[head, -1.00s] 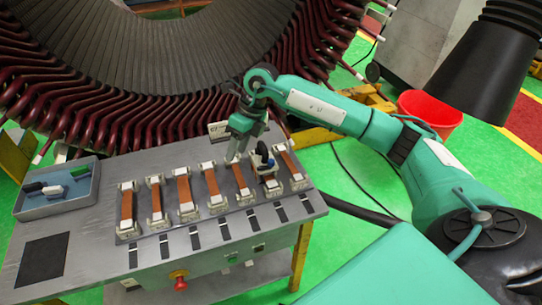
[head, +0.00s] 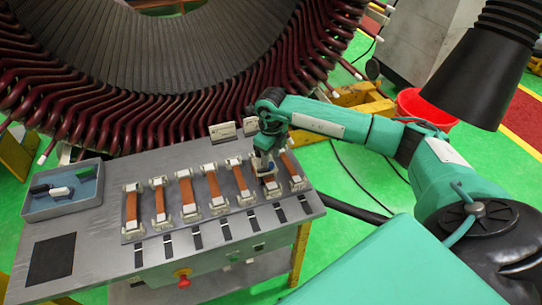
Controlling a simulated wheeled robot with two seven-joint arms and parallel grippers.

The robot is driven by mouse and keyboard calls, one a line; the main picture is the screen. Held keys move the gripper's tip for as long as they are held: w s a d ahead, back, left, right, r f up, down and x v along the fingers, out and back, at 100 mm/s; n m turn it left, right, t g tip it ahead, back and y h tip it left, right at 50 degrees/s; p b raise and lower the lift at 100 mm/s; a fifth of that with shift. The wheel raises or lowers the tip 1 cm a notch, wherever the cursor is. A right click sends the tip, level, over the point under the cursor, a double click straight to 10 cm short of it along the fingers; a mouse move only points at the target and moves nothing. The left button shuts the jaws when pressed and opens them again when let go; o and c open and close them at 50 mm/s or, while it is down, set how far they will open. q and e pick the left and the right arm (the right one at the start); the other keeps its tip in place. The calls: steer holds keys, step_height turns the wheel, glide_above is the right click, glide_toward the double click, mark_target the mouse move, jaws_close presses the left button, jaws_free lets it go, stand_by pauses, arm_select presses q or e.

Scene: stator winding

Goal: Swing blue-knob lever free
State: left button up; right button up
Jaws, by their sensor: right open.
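My right gripper (head: 264,163) points down over the right part of the grey bench, at the second station from the right in the row. It is open, with its fingers around or just beside the top of the lever there; I cannot tell which. The blue knob is hidden behind the gripper. The pale foot of that station (head: 271,187) shows just below the fingers. My left gripper is out of view.
Several orange-brown strips in pale clamps stand in a row on the grey bench (head: 85,222), close to the gripper on both sides. A grey-blue tray (head: 40,213) with small handled items is at the left. A red button (head: 183,280) is on the front. The large stator (head: 150,120) stands behind.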

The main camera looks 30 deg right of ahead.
steer(key=shift+f, duration=1.35)
jaws_close()
